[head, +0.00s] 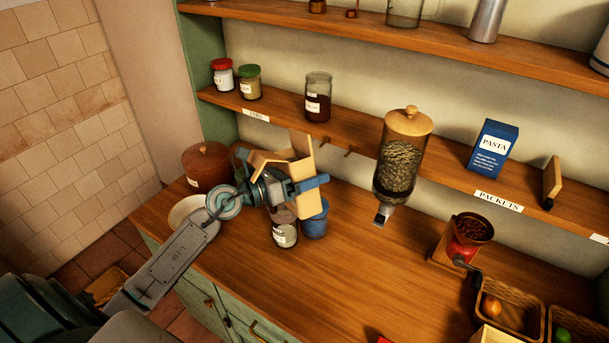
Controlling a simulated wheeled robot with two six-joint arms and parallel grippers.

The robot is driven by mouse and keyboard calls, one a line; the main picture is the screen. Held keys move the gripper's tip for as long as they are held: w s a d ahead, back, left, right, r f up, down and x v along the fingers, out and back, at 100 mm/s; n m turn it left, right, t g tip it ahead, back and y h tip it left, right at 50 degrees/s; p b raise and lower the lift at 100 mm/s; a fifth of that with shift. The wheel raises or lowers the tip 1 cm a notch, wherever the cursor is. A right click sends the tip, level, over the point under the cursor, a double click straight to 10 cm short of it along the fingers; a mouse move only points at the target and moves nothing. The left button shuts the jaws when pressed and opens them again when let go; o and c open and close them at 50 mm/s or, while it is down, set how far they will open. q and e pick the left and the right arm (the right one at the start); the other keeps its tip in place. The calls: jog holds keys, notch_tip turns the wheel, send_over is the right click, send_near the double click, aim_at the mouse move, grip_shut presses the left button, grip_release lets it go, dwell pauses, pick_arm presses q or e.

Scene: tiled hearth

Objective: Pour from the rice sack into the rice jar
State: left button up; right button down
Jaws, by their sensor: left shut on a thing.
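My left gripper (312,185) is shut on a tan paper sack with open flaps, the rice sack (303,148), and holds it above the left part of the counter. The sack is tilted, and the gripper and wrist cover part of it. A glass jar with a white label (285,231), likely the rice jar, stands upright on the counter just below the sack. The gripper and sack hide part of its top, and its label is too small to read. No falling stream of rice can be made out. My right gripper is out of view.
A blue canister (315,222) stands close beside the jar on its right. A brown lidded pot (205,167) and a pale bowl (187,214) are at left. A hanging dispenser (401,160), a grinder (464,240) and baskets (513,308) are rightward. The middle counter is clear.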

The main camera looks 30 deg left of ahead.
pick_arm(q)
notch_tip(320, 180, down, 4)
jog(key=b, duration=0.3)
jog(key=shift+a, duration=0.1)
notch_tip(320, 180, up, 2)
jog(key=n+p, duration=0.1)
jog(key=p, duration=0.2)
jog(key=shift+s+r+n+p, duration=0.1)
jog(key=shift+r+n+p, duration=0.2)
jog(key=shift+n, duration=0.1)
jog(key=shift+s+d+r+n+p, duration=0.1)
jog(key=shift+d+r+n+p, duration=0.05)
jog(key=shift+d+n+p, duration=0.2)
jog(key=shift+r+n+p, duration=0.2)
jog(key=shift+n+p, duration=0.25)
jog(key=shift+p, duration=0.2)
jog(key=shift+a+f+b, duration=0.1)
jog(key=shift+f+b, duration=0.2)
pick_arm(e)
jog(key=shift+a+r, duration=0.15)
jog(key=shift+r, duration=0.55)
